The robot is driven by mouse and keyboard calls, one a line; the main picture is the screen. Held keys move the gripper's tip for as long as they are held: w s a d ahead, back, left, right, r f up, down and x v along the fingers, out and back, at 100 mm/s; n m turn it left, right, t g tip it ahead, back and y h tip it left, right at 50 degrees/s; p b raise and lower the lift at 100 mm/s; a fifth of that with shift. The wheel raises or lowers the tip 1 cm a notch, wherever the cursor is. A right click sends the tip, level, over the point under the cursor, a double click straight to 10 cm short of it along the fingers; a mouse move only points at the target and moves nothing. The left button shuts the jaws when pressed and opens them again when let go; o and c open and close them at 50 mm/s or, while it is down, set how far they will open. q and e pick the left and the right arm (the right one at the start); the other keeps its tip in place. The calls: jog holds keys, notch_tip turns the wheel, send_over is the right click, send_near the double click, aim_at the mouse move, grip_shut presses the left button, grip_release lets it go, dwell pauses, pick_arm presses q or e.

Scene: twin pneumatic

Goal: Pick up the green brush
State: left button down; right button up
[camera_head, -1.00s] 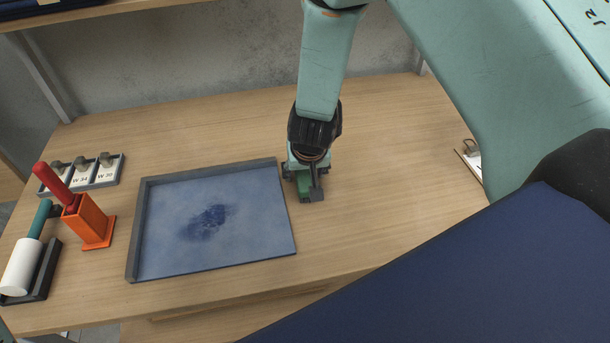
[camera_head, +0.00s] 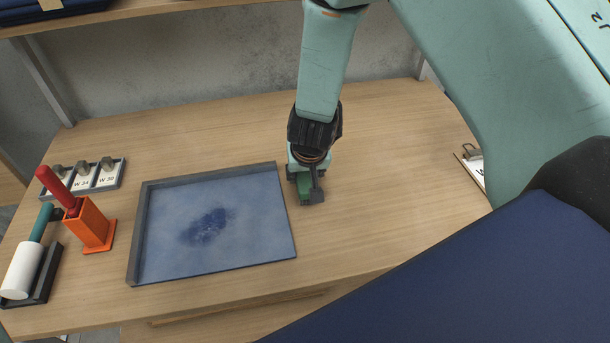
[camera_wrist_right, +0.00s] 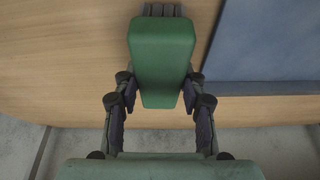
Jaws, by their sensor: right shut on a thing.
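The green brush (camera_head: 304,186) is at the right edge of the blue tray, mostly hidden by my right gripper (camera_head: 306,184) in the head view. In the right wrist view the green block of the brush (camera_wrist_right: 163,62) fills the space between the two fingers of my right gripper (camera_wrist_right: 160,100). The fingers are shut on its sides. Dark bristles show at its far end. In these views I cannot tell whether the brush touches the table. My left gripper is not in view.
The blue tray (camera_head: 262,242) with a dark smudge lies left of the gripper. An orange holder (camera_head: 92,226) with a red handle, a white roller (camera_head: 22,270) and a labelled weight rack (camera_head: 98,184) stand at the left. A clipboard (camera_head: 471,165) lies at the right. Bare table surrounds the gripper's right side.

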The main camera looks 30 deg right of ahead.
notch_tip(320, 180, up, 18)
jog(key=p, duration=1.3)
jog(key=shift+f, duration=0.15)
jog(key=o, duration=0.7)
jog(key=c, duration=0.5)
jog(key=shift+s+f, duration=0.1)
jog(key=shift+f, duration=0.1)
